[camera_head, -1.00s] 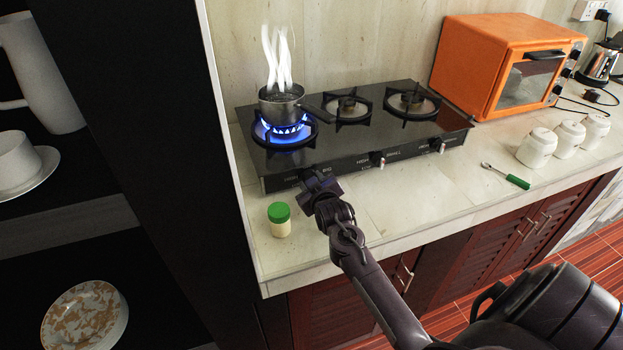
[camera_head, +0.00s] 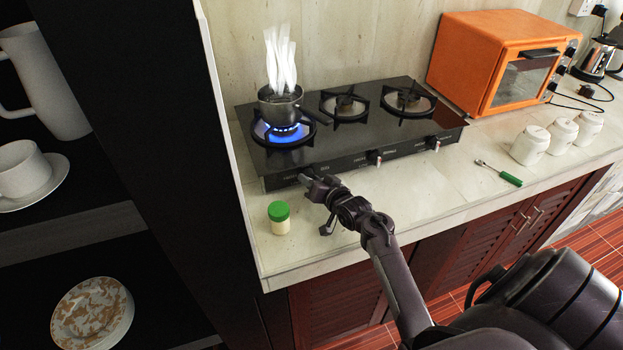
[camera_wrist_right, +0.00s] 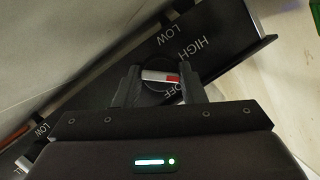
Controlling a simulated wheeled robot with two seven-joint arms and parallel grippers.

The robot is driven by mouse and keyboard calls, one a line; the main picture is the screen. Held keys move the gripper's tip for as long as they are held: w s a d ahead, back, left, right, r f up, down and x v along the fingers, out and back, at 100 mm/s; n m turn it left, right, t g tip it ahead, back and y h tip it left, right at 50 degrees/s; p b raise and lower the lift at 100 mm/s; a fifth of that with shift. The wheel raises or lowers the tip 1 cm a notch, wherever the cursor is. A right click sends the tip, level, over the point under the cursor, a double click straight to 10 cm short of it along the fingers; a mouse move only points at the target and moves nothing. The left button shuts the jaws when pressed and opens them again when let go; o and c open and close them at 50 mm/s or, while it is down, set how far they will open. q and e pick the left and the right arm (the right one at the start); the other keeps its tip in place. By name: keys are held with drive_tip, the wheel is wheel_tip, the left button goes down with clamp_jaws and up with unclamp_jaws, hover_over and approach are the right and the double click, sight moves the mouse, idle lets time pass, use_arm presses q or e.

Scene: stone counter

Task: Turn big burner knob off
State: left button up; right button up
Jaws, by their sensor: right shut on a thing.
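The black stove (camera_head: 360,160) stands on the counter with the left burner (camera_head: 284,133) lit by a blue flame under a steaming pot (camera_head: 280,104). My right gripper (camera_head: 308,179) is at the stove's front panel, at the left burner's knob. In the right wrist view, the gripper (camera_wrist_right: 160,78) is shut on this big burner knob (camera_wrist_right: 158,77), a dark round knob with a white bar and a red end. The labels HIGH, LOW and OFF show around it. In the head view the gripper hides the knob. My left gripper is out of view.
A green-lidded jar (camera_head: 280,218) stands on the counter left of my right gripper. Two other knobs (camera_head: 375,157) sit further right on the panel. An orange oven (camera_head: 500,65), white canisters (camera_head: 530,146) and a green-handled tool (camera_head: 500,174) are to the right.

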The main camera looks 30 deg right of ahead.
drive_tip(key=m+t+y, duration=0.1)
drive_tip(key=m, duration=0.1)
drive_tip(key=shift+d+m, duration=0.15)
drive_tip(key=shift+m, duration=0.25)
drive_tip(key=shift+f+m+t+y, duration=0.1)
drive_tip(key=shift+m+t+y, duration=0.2)
drive_tip(key=shift+m, duration=0.65)
drive_tip(key=shift+f+m+t+y, duration=0.1)
drive_tip(key=shift+m+t, duration=0.3)
drive_tip(key=shift+m, duration=0.55)
drive_tip(key=shift+s, duration=0.1)
drive_tip(key=o, duration=1)
drive_tip(key=shift+c, duration=0.2)
